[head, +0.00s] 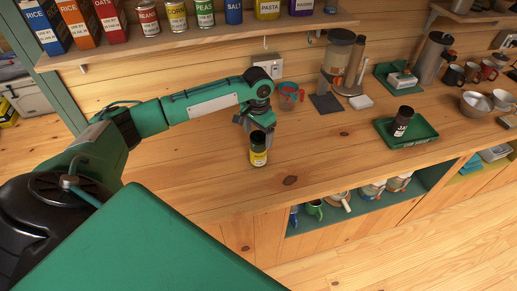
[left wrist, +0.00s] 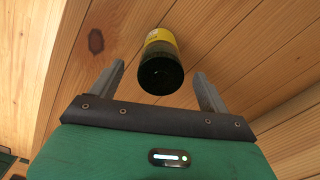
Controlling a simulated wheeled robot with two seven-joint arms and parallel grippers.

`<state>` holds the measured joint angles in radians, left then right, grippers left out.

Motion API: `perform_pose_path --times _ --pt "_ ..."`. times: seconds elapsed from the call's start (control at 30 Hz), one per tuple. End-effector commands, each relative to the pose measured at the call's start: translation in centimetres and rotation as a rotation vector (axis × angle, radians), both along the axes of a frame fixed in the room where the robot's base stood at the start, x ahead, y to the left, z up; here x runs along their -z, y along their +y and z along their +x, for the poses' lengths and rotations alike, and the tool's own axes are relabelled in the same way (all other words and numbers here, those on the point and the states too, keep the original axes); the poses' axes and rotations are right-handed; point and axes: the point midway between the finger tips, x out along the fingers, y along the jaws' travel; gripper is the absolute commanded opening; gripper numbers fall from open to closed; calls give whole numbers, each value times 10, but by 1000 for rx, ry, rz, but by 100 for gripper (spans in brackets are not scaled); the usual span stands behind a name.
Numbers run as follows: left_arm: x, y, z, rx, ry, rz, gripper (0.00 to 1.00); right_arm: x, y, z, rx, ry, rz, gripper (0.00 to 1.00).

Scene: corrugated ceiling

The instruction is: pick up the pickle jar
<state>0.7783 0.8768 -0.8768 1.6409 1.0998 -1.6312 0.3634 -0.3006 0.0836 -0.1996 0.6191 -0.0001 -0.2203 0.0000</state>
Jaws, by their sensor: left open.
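A jar with a dark lid and a yellow label (head: 258,157) stands upright near the front of the wooden counter; I take it for the pickle jar, though its label is too small to read. In the left wrist view the open fingers (left wrist: 158,72) point toward the jar (left wrist: 160,42), whose dark lid end lies between the fingertips. Clear gaps show on both sides, and nothing is held. My right gripper is not in view.
A green tray (head: 423,133) with a dark jar (head: 402,121) is to the right. A shelf of packages (head: 200,40) hangs above. The counter's front edge is close; bare wood lies left of the jar.

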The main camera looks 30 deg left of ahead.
Motion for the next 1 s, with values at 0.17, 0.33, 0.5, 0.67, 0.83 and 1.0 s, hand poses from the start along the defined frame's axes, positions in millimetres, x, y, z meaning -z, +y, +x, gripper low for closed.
perform_pose_path --times 0.17,0.33,0.5,0.67,0.83,1.0 --pt "21 1 3 0 3 1 79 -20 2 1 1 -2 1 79" --pt "40 1 3 0 2 0 79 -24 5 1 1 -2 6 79" --pt "43 1 3 1 -1 0 79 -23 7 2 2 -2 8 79" --pt "42 1 3 1 0 0 62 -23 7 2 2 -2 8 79" --pt "42 1 3 1 0 0 28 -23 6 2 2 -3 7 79" --pt "41 1 4 1 -2 0 0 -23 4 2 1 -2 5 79"
